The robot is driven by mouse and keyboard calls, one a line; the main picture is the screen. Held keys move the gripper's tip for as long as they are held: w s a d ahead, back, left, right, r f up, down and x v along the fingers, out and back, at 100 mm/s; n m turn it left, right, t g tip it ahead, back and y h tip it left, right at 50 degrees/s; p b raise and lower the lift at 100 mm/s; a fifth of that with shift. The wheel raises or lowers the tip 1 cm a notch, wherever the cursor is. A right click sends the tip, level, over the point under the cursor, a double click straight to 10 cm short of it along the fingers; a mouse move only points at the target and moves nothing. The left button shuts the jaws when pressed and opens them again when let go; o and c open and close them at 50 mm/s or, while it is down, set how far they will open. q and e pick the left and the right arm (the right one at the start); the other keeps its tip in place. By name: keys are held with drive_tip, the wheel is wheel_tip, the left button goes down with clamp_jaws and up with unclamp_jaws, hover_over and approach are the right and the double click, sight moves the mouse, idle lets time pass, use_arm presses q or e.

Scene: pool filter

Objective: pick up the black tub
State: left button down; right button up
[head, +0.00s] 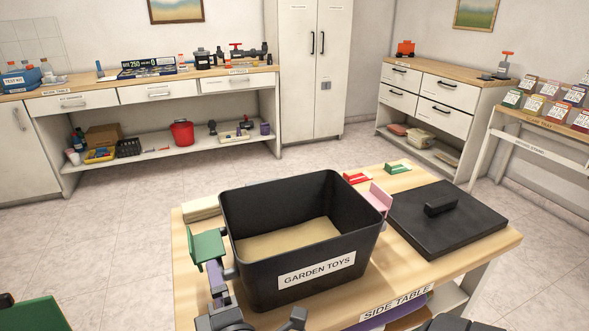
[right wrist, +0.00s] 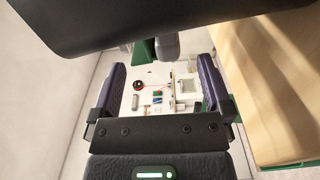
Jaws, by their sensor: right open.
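The black tub (head: 315,285), labelled "GARDEN TOYS", stands open on the wooden side table (head: 385,300). Its inside shows a tan floor. A green piece (head: 207,247) sticks out at its left side and a pink piece (head: 378,197) at its right. The tub's dark side (right wrist: 150,22) fills the top, and a grey knob shows close beyond the fingertips.
A flat black lid with a handle (head: 475,222) lies on the table to the tub's right. Small red (head: 356,177) and green (head: 398,168) items lie behind it. A workbench (head: 150,88), cabinet (head: 312,70) and drawers (head: 440,95) stand farther back, across clear floor.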

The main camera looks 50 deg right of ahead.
drive_tip(key=x, duration=0.4)
drive_tip(key=shift+w+d+b, duration=0.25)
drive_tip(key=shift+b, duration=0.1)
clamp_jaws()
